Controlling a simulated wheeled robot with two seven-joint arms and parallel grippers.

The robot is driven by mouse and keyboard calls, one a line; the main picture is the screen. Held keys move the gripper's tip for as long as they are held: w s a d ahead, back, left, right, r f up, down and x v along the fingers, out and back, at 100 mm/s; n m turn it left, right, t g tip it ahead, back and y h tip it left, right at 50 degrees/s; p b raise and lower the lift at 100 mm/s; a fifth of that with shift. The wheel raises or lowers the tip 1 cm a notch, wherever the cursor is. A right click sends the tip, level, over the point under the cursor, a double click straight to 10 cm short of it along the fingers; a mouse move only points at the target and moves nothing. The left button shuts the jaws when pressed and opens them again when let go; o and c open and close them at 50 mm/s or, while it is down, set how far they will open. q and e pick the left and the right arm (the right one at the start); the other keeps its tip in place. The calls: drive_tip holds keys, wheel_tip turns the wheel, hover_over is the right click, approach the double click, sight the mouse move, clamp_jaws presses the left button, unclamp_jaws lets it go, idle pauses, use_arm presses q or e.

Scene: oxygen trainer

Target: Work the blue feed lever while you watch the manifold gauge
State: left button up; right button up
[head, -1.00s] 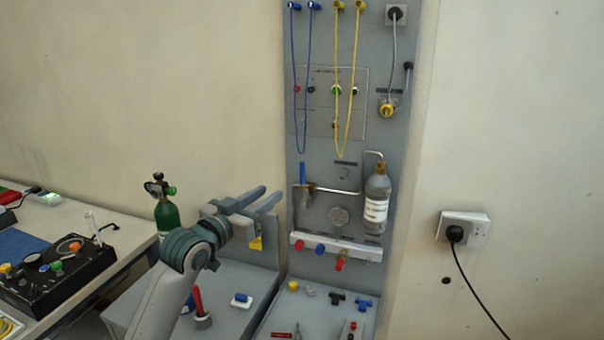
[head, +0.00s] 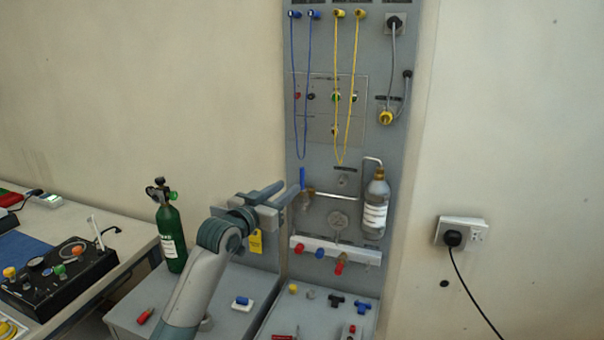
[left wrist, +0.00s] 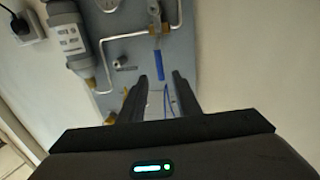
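The blue feed lever (head: 302,178) stands upright on the pipework of the grey panel. The round manifold gauge (head: 338,219) is below and right of it; its reading is too small to make out. My left gripper (head: 291,191) is open, with its fingertips at the lever's left side in the head view. In the left wrist view the blue lever (left wrist: 160,66) shows in line with the gap between the left gripper's fingertips (left wrist: 160,79). I cannot tell whether they touch it. The gauge (left wrist: 107,5) is cut off at that view's top edge. My right gripper is not in view.
A grey bottle (head: 375,205) hangs right of the gauge. A white manifold bar (head: 335,249) with red and blue fittings runs below. Blue cords (head: 292,90) and yellow cords (head: 337,90) hang above. A green cylinder (head: 171,240) stands at the left.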

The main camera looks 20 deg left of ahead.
sight(301, 178)
use_arm(q)
drive_tip(key=p+x, duration=0.2)
drive_tip(key=x, duration=0.5)
drive_tip(key=shift+w+r, duration=0.1)
drive_tip(key=shift+w, duration=0.15)
drive_tip(key=shift+p+x, duration=0.3)
drive_tip(key=shift+x, duration=0.6)
drive_tip(key=shift+s, duration=0.1)
clamp_jaws()
